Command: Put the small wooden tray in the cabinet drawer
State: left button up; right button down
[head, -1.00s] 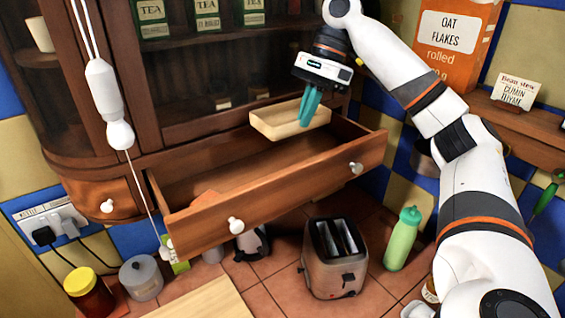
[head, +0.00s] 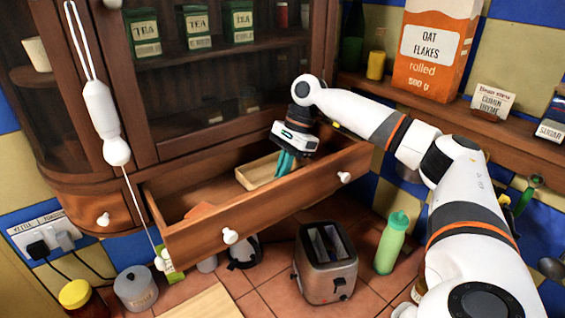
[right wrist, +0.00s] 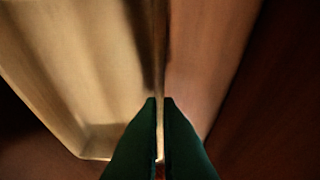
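The small wooden tray (head: 256,173) is pale and shallow. In the head view it is inside the open cabinet drawer (head: 287,203), toward the back and right of middle; whether it touches the drawer floor I cannot tell. My right gripper (head: 284,170) points down into the drawer, its teal fingers at the tray's right part. In the right wrist view the fingers (right wrist: 160,102) are closed on the tray's side wall, with the pale tray inside (right wrist: 95,65) to the left. My left gripper is not in view.
An orange-brown item (head: 203,210) lies in the drawer's left part. A hanging white pull (head: 100,110) with a cord is in front of the cabinet at left. A toaster (head: 326,262) and green bottle (head: 392,243) stand below the drawer. The drawer's left-middle floor is mostly free.

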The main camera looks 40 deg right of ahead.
jog(key=shift+f, duration=0.15)
jog(key=shift+s, duration=0.2)
jog(key=c, duration=1.6)
grip_release()
jog(key=shift+w+f, duration=0.1)
jog(key=b+v, duration=0.2)
jog(key=v, duration=1)
jog(key=shift+r, duration=0.25)
